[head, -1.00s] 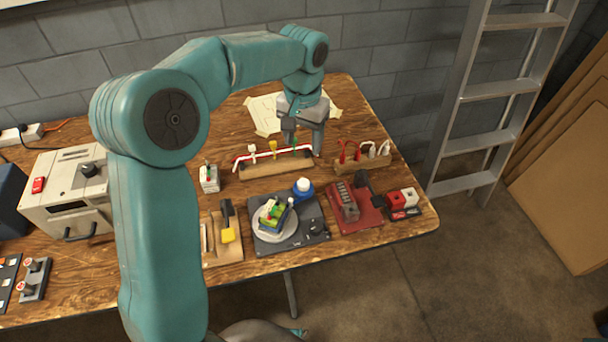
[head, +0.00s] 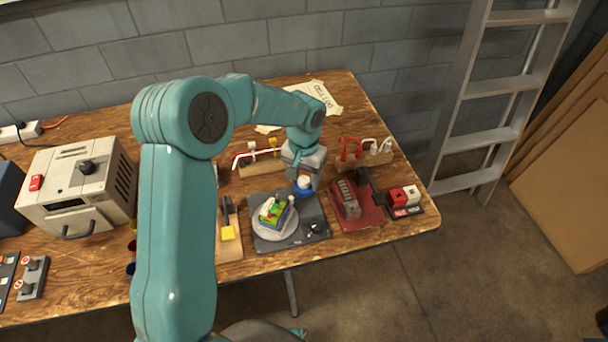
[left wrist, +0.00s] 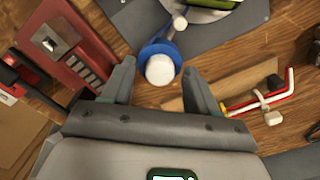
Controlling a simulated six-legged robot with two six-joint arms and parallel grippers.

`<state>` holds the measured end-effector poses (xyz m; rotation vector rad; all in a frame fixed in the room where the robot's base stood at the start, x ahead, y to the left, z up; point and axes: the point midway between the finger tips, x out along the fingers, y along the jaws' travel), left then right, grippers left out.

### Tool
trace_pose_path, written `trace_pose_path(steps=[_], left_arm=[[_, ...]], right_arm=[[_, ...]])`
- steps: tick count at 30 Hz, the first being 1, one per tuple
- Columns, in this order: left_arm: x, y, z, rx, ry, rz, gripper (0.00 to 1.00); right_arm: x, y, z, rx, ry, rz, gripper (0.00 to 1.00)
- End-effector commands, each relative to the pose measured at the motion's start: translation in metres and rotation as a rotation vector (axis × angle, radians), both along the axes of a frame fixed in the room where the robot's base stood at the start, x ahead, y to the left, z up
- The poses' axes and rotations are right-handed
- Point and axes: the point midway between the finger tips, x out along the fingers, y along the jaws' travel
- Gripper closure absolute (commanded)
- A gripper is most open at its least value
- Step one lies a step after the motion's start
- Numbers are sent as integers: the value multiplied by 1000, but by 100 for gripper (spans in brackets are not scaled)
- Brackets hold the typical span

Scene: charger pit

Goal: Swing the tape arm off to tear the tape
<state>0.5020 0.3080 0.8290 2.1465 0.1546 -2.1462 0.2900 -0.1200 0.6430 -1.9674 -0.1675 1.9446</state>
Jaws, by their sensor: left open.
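A blue round part with a white knob (head: 304,183), which looks like the tape arm's end, stands at the back right of a dark base plate (head: 308,212). In the left wrist view the white knob (left wrist: 160,69) faces my camera, and a thin white rod (left wrist: 178,23) runs from it towards the round plate. On the base, a round grey plate (head: 266,230) carries a green and blue block (head: 273,211). My left gripper (left wrist: 157,78) is open, its fingers either side of the knob, with no visible contact. I cannot make out tape. My right gripper is not in view.
A wooden rack with a red and white rod (head: 262,163) stands behind the base. A beige box machine (head: 78,185) is farther left.

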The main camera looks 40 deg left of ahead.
Motion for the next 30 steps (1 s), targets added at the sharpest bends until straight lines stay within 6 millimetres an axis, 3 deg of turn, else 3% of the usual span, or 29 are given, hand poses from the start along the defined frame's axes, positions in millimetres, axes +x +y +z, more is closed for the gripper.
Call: trace_pose_path(steps=[1,6,17,30], left_arm=[[0,0,0,0,0,0,41],[0,0,0,0,1,0,96],[0,0,1,0,2,-41,97],[-1,0,2,0,2,-368,97]], right_arm=[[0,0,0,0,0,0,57],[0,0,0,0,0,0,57],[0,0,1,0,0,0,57],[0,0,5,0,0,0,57]])
